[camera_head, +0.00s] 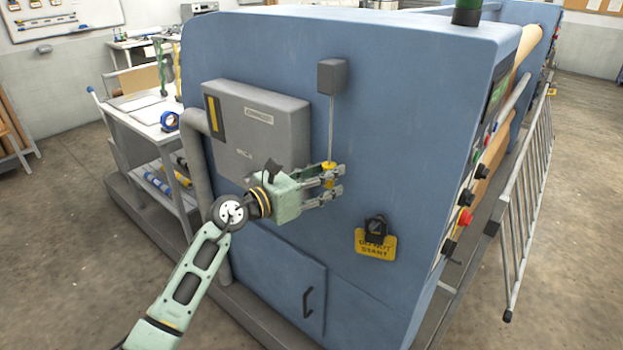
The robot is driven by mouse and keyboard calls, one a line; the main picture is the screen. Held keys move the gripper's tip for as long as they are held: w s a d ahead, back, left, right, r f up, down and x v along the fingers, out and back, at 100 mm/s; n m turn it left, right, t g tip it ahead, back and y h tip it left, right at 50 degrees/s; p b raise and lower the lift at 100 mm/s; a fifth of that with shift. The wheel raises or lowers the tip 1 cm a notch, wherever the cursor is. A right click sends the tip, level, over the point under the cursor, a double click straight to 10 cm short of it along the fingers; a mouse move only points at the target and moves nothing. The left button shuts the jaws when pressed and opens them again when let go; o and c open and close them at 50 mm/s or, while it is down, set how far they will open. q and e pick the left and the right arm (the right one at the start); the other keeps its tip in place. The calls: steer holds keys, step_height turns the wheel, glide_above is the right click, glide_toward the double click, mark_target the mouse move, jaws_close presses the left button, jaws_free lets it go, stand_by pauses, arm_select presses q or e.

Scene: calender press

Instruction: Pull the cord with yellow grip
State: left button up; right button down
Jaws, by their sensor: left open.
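A cord (331,125) hangs straight down from a small grey box (332,76) on the blue machine's side panel. At its lower end is a yellow grip (328,168). My left gripper (338,180) is open, pointing right, with its fingers at the yellow grip. The fingers partly cover the grip, and I cannot tell whether they touch it. My right gripper is not in view.
A grey cabinet (258,128) juts from the blue panel (400,120) left of the cord. A yellow "do not start" tag (375,245) hangs lower right. A white table (140,115) stands left; a railing (528,190) runs along the right.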

arm_select(q)
steer(key=shift+w+d, duration=0.15)
steer(key=shift+w, duration=0.05)
